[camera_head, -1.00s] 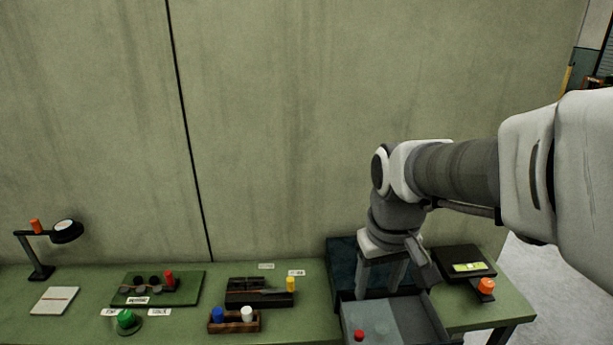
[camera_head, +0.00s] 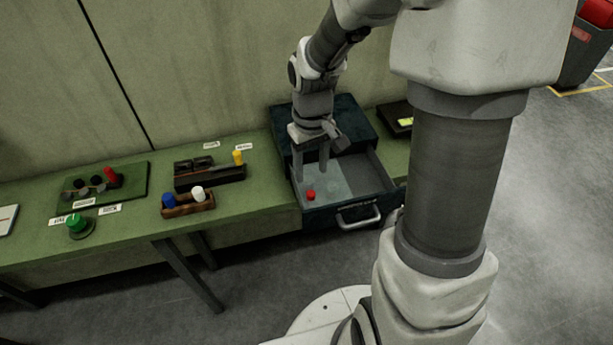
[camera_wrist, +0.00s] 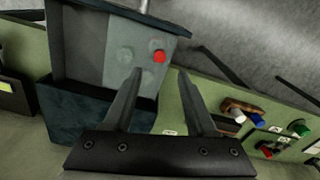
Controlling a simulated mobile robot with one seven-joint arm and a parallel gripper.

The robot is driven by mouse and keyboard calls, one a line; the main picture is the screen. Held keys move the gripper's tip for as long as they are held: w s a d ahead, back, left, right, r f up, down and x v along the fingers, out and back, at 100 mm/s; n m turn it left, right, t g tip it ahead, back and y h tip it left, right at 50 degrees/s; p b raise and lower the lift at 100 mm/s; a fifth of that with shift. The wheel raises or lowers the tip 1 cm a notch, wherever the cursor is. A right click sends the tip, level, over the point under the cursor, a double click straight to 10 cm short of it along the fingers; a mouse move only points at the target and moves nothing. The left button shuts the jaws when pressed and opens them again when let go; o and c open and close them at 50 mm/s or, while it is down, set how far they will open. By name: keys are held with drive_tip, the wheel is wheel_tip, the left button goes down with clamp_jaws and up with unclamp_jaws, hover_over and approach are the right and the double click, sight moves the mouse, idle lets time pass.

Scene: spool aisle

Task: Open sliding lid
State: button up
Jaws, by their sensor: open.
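A dark teal cabinet (camera_head: 345,112) has its drawer (camera_head: 373,178) pulled out. Inside the drawer lies a pale grey panel (camera_head: 335,184) with a small red round piece (camera_head: 311,195) at its front left. In the wrist view the panel (camera_wrist: 119,40) also shows faint grey discs, and the red piece (camera_wrist: 159,57) appears between my fingertips. I cannot tell whether this panel is the sliding lid. My gripper (camera_head: 311,174) points down over the drawer's left part, open and empty. Its fingers also show in the wrist view (camera_wrist: 160,72). Their height above the panel is unclear.
Left on the green table stand a dark block with a yellow knob (camera_head: 238,157), a wooden holder (camera_head: 190,209) with blue and white pegs, a green board (camera_head: 130,178) and a green knob (camera_head: 76,225). A black box (camera_head: 397,117) is right of the cabinet. The wall is behind.

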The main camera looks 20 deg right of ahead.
sight(311, 192)
wheel_tip(311, 192, down, 8)
drive_tip(key=shift+b, duration=0.4)
drive_tip(key=shift+c, duration=0.4)
clamp_jaws()
drive_tip(key=shift+d+r, duration=0.1)
idle(0.8)
